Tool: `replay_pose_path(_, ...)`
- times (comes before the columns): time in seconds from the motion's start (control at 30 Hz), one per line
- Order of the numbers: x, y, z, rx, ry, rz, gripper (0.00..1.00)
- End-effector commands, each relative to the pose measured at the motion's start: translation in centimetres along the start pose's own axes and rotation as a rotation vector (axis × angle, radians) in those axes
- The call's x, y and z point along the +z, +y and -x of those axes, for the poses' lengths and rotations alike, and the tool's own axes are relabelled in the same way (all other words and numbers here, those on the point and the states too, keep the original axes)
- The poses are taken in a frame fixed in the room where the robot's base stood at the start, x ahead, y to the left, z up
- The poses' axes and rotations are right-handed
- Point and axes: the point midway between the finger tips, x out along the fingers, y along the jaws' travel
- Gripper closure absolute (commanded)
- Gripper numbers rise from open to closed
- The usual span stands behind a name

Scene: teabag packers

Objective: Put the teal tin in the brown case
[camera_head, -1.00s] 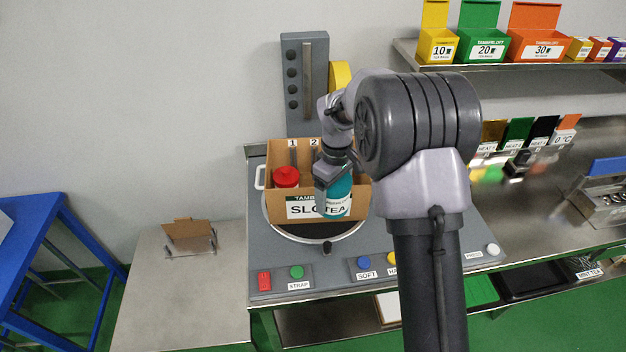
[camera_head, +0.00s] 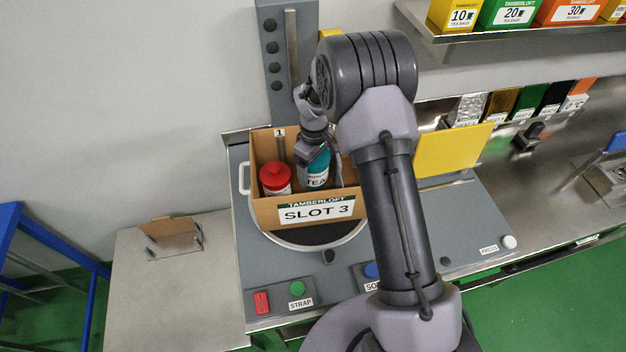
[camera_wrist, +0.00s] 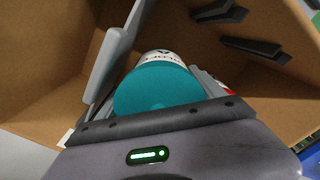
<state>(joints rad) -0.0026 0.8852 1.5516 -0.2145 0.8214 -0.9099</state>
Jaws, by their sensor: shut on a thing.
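The teal tin (camera_head: 315,170) has a white "TEA" label and stands inside the brown case, to the right of a red-lidded tin. My gripper (camera_head: 309,152) is shut on the teal tin from above. In the wrist view the tin's teal top (camera_wrist: 158,90) sits between my two fingers, with the case's cardboard walls around it. The brown case (camera_head: 265,211) is open and carries a "SLOT 3" label on its front. Whether the tin touches the case floor is hidden.
The red-lidded tin (camera_head: 275,179) is close to my gripper's left side. The case rests on a round turntable (camera_head: 300,239) on a grey bench with buttons. A yellow panel (camera_head: 453,150) stands to the right of my arm. A shelf (camera_head: 430,40) with coloured boxes is upper right.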

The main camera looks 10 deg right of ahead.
Motion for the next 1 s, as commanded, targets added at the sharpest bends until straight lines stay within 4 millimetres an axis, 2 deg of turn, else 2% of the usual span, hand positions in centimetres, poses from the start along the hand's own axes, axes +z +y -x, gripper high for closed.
replay_pose_path(0.17, 0.0, 0.0, -2.2, 0.000, 0.001, 0.000, 0.64)
replay_pose_path(0.33, 0.0, 0.0, -5.3, -0.001, -0.001, 0.001, 0.64)
replay_pose_path(0.67, 0.0, 0.0, -5.7, 0.001, 0.001, 0.000, 0.64)
replay_pose_path(0.7, 0.0, 0.0, -5.7, 0.001, 0.001, 0.000, 0.18)
replay_pose_path(0.8, 0.0, 0.0, -5.6, 0.001, 0.001, 0.000, 0.00)
replay_pose_path(1.0, 0.0, 0.0, -5.6, 0.001, 0.001, 0.000, 0.00)
